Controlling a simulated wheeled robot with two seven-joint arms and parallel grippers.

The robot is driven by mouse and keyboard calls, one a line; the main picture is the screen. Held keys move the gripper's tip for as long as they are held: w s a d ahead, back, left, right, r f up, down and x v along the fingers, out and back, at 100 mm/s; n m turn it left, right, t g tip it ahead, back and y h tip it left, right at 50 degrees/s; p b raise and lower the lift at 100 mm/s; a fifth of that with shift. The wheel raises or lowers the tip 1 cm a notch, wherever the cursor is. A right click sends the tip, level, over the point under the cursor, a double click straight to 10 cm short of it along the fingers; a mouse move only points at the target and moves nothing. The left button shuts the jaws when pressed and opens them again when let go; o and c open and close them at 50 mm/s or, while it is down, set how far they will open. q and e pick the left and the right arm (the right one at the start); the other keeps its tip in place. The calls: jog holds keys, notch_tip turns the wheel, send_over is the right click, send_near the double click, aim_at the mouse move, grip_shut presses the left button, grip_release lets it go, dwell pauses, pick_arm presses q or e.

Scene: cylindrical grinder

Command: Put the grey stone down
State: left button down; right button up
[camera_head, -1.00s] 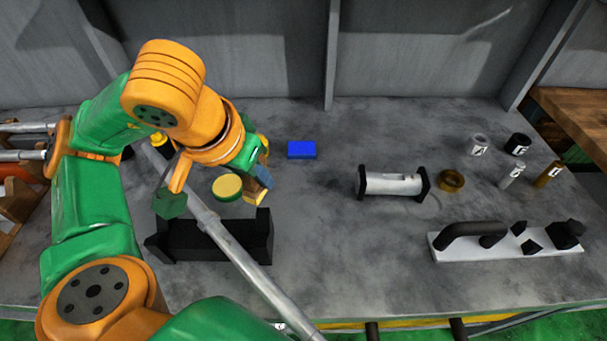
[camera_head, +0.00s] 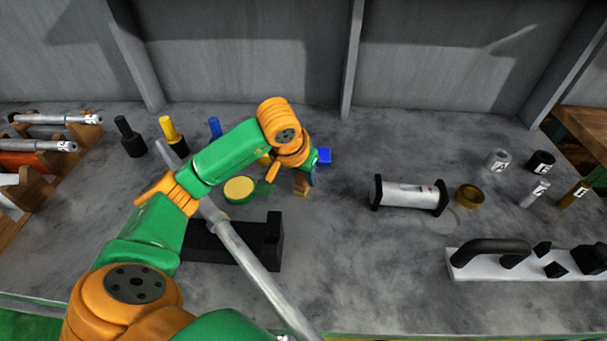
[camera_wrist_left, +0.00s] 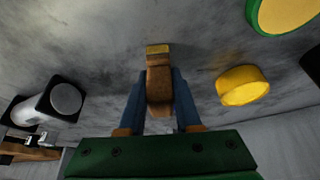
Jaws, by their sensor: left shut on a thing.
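My left gripper (camera_head: 304,181) is low over the grey table, left of the table's middle. In the left wrist view its two blue fingers (camera_wrist_left: 159,85) are shut on a brown block (camera_wrist_left: 160,84) with a yellowish end. That end points down at the table; I cannot tell whether it touches. In the head view the block (camera_head: 301,188) shows only as a small brown piece under the fingers. It looks brown, not grey, and I see no other stone that is clearly grey. My right gripper is not in view.
A black holder (camera_head: 215,246) is in front and left. Bare table lies between.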

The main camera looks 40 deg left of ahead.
pick_arm(q)
jog(key=shift+f, duration=0.2)
jog(key=c, duration=0.6)
grip_release()
jog(key=shift+r, duration=0.1)
jog(key=shift+r, duration=0.35)
jog(key=p+v, duration=0.2)
jog(key=v, duration=0.9)
jog(key=shift+s+r, duration=0.2)
jog(key=shift+r, duration=0.15)
